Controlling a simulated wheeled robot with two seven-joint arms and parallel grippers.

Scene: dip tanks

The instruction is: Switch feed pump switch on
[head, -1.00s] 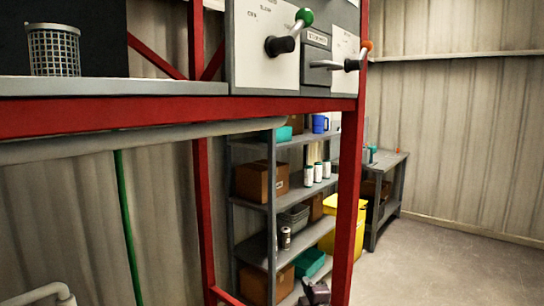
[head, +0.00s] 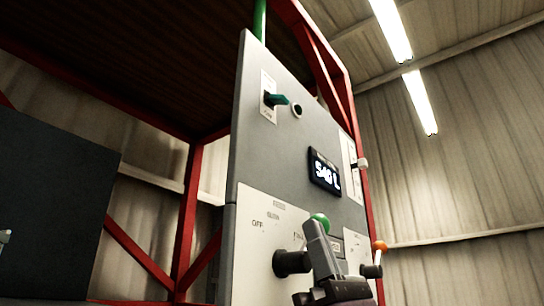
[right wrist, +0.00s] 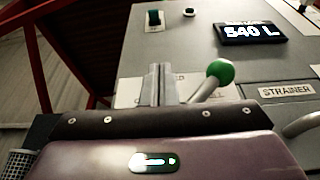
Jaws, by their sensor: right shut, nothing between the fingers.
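A small switch with a dark green toggle (head: 279,99) sits on a white label plate high on the grey control panel (head: 250,150). It also shows at the top of the right wrist view (right wrist: 154,18). Its label is too small to read, so I cannot confirm it is the feed pump switch. My right gripper (head: 313,228) is shut and empty, below the switch and in front of the green-knobbed lever. In the right wrist view its closed fingers (right wrist: 158,85) point up toward the panel, apart from the switch. My left gripper is out of view.
The green knob (right wrist: 220,71) of the lever is close right of my fingers. An orange-knobbed lever (head: 380,246) is further right. A display (head: 325,173) reads 540 L, with a round black button (head: 297,109) above. Red frame posts (head: 187,210) stand behind the panel.

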